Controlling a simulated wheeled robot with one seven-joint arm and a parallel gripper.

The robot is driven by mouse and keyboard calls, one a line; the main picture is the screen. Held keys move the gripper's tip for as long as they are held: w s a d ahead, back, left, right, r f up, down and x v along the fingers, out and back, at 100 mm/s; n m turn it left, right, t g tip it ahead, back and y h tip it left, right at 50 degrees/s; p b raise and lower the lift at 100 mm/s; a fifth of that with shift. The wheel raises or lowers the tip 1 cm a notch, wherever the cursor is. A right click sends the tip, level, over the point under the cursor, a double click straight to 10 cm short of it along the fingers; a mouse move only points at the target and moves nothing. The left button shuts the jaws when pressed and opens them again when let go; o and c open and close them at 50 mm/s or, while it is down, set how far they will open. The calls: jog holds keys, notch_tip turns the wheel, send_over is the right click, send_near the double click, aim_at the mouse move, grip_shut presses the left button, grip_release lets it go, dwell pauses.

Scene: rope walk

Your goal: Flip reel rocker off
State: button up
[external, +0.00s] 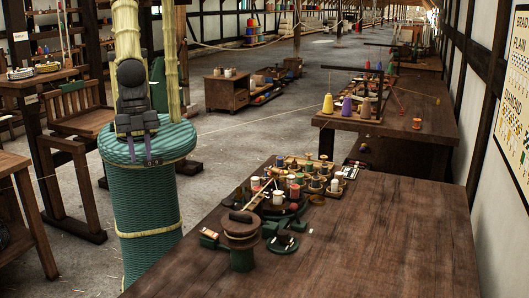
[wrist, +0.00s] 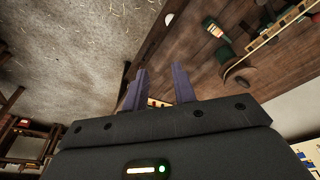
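A green reel (external: 241,228) with a dark, wide top stands at the near left edge of the wooden bench (external: 390,225). A small green block (external: 209,235) lies just left of it; I cannot tell whether this is the reel rocker, or which way any rocker is set. In the wrist view a green block with a pale end (wrist: 212,27) lies on the bench near its edge. My gripper (external: 140,152) hangs in front of my green column, left of the bench and apart from it. In the wrist view its two purple fingers (wrist: 158,88) are spread with nothing held between them.
Spools and cups (external: 300,183) crowd the bench's far left part, with a dark dish (external: 282,242) beside the reel. The bench's right side is bare. A second table (external: 400,125) with yarn cones stands behind. A wooden chair (external: 75,115) stands at left.

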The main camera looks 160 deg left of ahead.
jog(key=shift+w+a, duration=0.1)
jog(key=shift+w, duration=0.05)
jog(key=c, duration=0.3)
jog(key=shift+w+a, duration=0.2)
jog(key=shift+w, duration=0.05)
grip_shut()
jog(key=w+a+f+m+g+h, duration=0.1)
jog(key=w+a+f+m+g, duration=0.1)
jog(key=a, duration=0.6)
jog(key=w+a+f+m+g+p, duration=0.1)
jog(key=w+a+f+m+g, duration=0.1)
jog(key=w+a+f+m, duration=0.2)
jog(key=w+a+m, duration=0.3)
jog(key=w+a, duration=0.1)
jog(key=shift+a+f+h, duration=0.2)
jog(key=shift+a+h, duration=0.2)
